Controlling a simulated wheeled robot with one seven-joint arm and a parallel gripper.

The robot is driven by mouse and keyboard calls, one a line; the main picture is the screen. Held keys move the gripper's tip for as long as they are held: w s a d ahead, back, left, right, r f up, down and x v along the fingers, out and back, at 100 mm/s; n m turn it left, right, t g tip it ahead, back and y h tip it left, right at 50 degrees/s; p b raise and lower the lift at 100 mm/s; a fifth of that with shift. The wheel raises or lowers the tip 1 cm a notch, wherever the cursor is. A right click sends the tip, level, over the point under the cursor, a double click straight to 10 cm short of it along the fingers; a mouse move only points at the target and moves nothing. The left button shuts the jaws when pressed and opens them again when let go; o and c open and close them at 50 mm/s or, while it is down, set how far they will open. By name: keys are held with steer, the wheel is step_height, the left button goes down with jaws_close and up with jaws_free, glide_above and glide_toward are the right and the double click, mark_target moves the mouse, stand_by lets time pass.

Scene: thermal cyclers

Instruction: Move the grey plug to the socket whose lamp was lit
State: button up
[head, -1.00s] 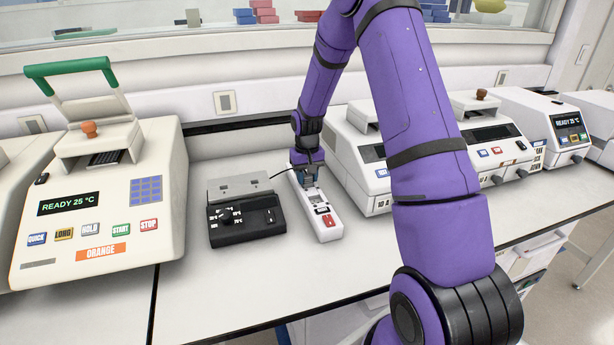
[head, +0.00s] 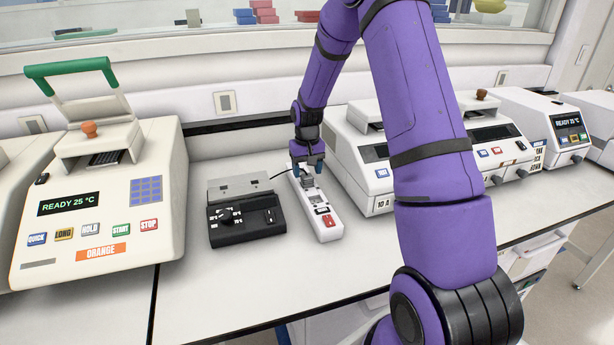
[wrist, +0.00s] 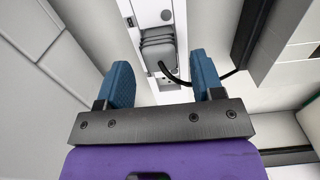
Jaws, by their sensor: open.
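The grey plug (head: 307,182) sits on the white socket strip (head: 328,231), toward its back end; a dark cord runs from it. In the wrist view the plug (wrist: 158,46) stands on the strip (wrist: 146,12), just beyond the fingertips and roughly between them. My gripper (head: 307,162) is open and empty just above and behind the plug; its blue fingers (wrist: 162,75) do not appear to touch it. A small dark round spot shows on the strip beside the plug. I see no lit lamp on the strip. The strip has a red switch (head: 328,221) near its front end.
A black control box (head: 245,218) with a dial stands left of the strip. The ORANGE thermal cycler (head: 100,205) is farther left, and another cycler (head: 378,175) stands close on the right. The bench front (head: 270,285) is clear.

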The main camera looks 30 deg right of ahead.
step_height(320, 180, up, 9)
step_height(320, 180, up, 10)
steer(key=t, duration=0.1)
glide_above(307, 175)
steer(key=s+a, duration=0.5)
steer(key=s, duration=0.1)
steer(key=s+a+r+n+t, duration=0.1)
steer(key=s+a+r, duration=0.3)
steer(key=s+r, duration=0.35)
steer(key=s+a+r+n+t, duration=0.1)
steer(key=s+a, duration=0.2)
steer(key=s, duration=0.7)
steer(key=s+a+r+n+t, duration=0.1)
steer(key=s+a+t, duration=0.1)
steer(key=s, duration=0.9)
steer(key=shift+a+r, duration=0.35)
steer(key=shift+a, duration=0.35)
steer(key=shift+s, duration=0.1)
